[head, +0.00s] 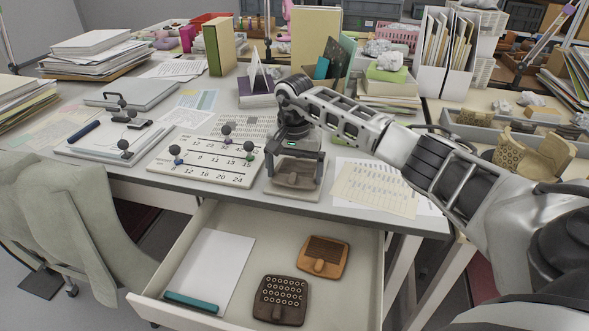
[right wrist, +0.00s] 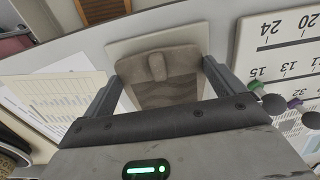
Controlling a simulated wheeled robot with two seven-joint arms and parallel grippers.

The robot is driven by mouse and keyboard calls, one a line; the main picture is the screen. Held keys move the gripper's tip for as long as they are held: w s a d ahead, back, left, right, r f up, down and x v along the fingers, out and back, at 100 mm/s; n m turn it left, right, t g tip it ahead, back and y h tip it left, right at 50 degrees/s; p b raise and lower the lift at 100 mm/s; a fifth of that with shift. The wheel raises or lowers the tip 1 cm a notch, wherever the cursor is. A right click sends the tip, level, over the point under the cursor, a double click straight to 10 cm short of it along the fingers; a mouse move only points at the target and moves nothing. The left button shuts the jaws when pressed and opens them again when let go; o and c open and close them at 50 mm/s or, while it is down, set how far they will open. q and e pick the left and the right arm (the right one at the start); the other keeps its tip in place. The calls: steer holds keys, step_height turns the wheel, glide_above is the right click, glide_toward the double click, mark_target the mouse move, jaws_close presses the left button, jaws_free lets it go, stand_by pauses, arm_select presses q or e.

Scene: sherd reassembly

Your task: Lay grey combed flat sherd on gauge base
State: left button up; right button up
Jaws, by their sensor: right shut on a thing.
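The grey combed flat sherd (head: 297,178) is a brownish-grey slab with a raised tab and wavy combed lines, which show in the right wrist view (right wrist: 165,88). My right gripper (head: 296,170) is shut on it, one finger at each side. The sherd is over the pale square gauge base (head: 291,196) at the table's front edge; the base's rim shows around it in the right wrist view (right wrist: 122,47). I cannot tell whether the sherd touches the base. My left gripper is not in view.
A white numbered board (head: 213,157) with dark knobs stands just left of the base. Printed sheets (head: 378,188) lie to its right. Below, an open drawer (head: 350,225) holds a dark ringed sherd (head: 280,299), an orange sherd (head: 323,257) and white paper (head: 213,268).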

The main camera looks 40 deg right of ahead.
steer(key=shift+f+b, duration=0.35)
steer(key=shift+f, duration=0.05)
stand_by(0.8)
steer(key=o, duration=0.7)
steer(key=shift+c, duration=0.2)
steer(key=shift+s+a+r+p, duration=0.7)
steer(key=shift+a+p, duration=0.05)
steer(key=shift+p, duration=0.45)
steer(key=shift+s+a+r+p, duration=0.3)
steer(key=shift+s+a+p, duration=0.1)
steer(key=shift+a+p, duration=0.1)
steer(key=shift+s+a+r+p, duration=0.25)
steer(key=shift+s+a+p, duration=0.15)
steer(key=shift+a+p, duration=0.1)
